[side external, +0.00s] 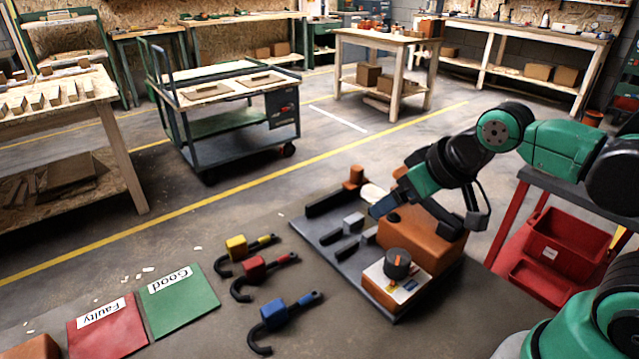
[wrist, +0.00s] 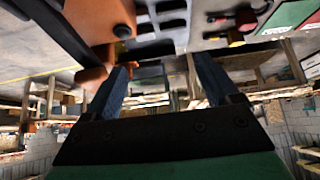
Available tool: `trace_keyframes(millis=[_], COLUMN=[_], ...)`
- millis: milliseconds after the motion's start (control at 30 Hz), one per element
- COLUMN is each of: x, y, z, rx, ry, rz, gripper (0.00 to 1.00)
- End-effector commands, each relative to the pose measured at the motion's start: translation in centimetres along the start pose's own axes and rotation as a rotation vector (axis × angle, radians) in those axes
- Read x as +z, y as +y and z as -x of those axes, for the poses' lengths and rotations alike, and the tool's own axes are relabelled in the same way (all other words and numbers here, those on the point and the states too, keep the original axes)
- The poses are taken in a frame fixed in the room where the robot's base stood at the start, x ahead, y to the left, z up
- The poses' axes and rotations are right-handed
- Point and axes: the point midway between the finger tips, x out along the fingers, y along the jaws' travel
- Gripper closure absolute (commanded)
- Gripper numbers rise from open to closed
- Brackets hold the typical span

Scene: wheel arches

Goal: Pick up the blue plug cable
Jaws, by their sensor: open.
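The blue plug cable (side external: 273,316) lies on the floor-coloured work surface in the side external view, with a blue block, a black hooked end and a short blue-tipped stem. A red plug cable (side external: 254,268) and a yellow plug cable (side external: 237,247) lie behind it in a row. My gripper (side external: 378,208) is above the grey board, up and to the right of the cables, touching none of them. In the wrist view my gripper (wrist: 165,78) shows two blue fingers spread apart with nothing held between them. The blue cable cannot be made out in the wrist view.
A grey board (side external: 318,238) carries black and grey blocks, an orange box (side external: 425,238) and a box with a black knob (side external: 397,264). A green Good mat (side external: 178,299) and red Faulty mat (side external: 106,327) lie left of the cables. Space above the cables is clear.

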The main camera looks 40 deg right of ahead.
Motion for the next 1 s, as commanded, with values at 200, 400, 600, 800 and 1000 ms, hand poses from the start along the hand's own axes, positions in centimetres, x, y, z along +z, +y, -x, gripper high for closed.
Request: trace_keyframes(millis=[200, 400, 600, 800, 1000], x=[-1.2, -2.7, -2.1, -0.4, 0.5], y=[-2.3, -7.7, -13.6, -17.7, -18.8], z=[-0.4, -2.3, -5.0, -7.1, -8.0], rx=[-0.042, -0.081, -0.055, -0.004, 0.018], ry=[-0.088, -0.285, -0.475, -0.589, -0.621], rz=[-0.013, -0.038, -0.049, -0.049, -0.050], gripper=[0.18, 0.18, 0.18, 0.18, 0.18])
